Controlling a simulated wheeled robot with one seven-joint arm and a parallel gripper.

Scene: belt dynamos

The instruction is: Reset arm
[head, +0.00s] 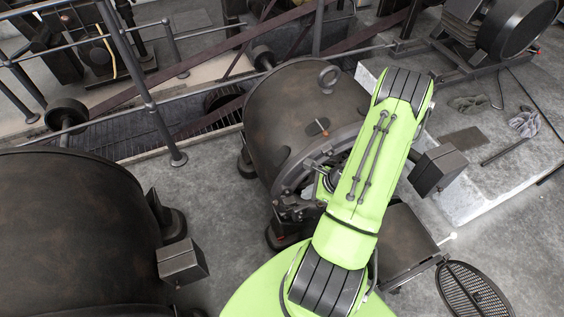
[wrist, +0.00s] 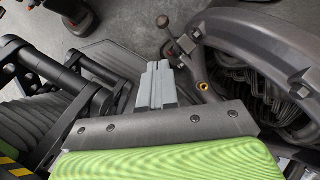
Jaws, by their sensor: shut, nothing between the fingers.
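My gripper (wrist: 158,72) shows in the wrist view as pale grey fingers, shut with nothing between them. They are beside the open end of a dark, rusty dynamo (head: 300,105), close to a small rod with a round knob (wrist: 165,24). I cannot tell whether the fingers touch it. In the wrist view the dynamo's curved rim (wrist: 262,38) and grey windings (wrist: 245,75) fill the right side. In the head view my green arm reaches over the dynamo's front and hides part of it, and the gripper is mostly hidden there.
A second large dark dynamo (head: 70,230) stands at the left. Metal railings (head: 140,75) edge a sunken pit behind. A pale stone plinth (head: 480,190) with gloves (head: 524,122) lies at the right. A round mesh cover (head: 472,290) is at the lower right. Grey floor between the dynamos is clear.

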